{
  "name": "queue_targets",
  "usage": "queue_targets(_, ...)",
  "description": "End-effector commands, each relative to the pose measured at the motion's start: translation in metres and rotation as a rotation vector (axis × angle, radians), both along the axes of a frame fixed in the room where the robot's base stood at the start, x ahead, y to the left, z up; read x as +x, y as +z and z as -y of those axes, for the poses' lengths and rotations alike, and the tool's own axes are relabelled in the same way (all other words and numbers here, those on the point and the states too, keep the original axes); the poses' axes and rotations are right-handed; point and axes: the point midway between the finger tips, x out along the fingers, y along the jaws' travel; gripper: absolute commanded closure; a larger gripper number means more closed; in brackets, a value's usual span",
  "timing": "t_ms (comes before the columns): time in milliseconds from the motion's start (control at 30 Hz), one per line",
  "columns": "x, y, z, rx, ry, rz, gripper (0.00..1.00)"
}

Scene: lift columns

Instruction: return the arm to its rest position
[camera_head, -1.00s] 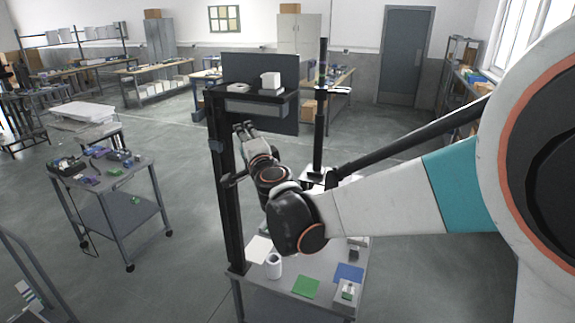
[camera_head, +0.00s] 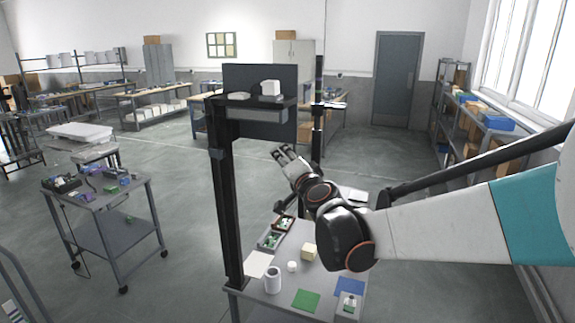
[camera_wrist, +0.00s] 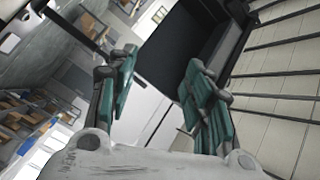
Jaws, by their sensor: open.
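My gripper (camera_head: 284,153) is in the air in front of the dark upright panel of the lift column station, pointing up and to the left. In the wrist view its two green-padded fingers (camera_wrist: 155,88) stand apart with nothing between them. My arm reaches in from the right in the head view, above the right side of the grey workbench (camera_head: 238,288). The gripper appears clear of the upper shelf (camera_head: 228,101), though the exact distance is hard to tell.
The shelf bears a white block (camera_head: 270,87). A black column (camera_head: 228,195) stands at left. A loaded cart (camera_head: 112,195) is further left.

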Motion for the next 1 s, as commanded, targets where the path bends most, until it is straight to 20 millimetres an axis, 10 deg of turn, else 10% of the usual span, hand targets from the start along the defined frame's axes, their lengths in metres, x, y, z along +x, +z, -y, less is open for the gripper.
queue_targets(600,-0.001,-0.007,0.024,-0.064,-0.003,-0.009,0.53)
queue_targets(1000,-0.123,-0.094,0.070,-0.457,0.138,-0.144,0.53)
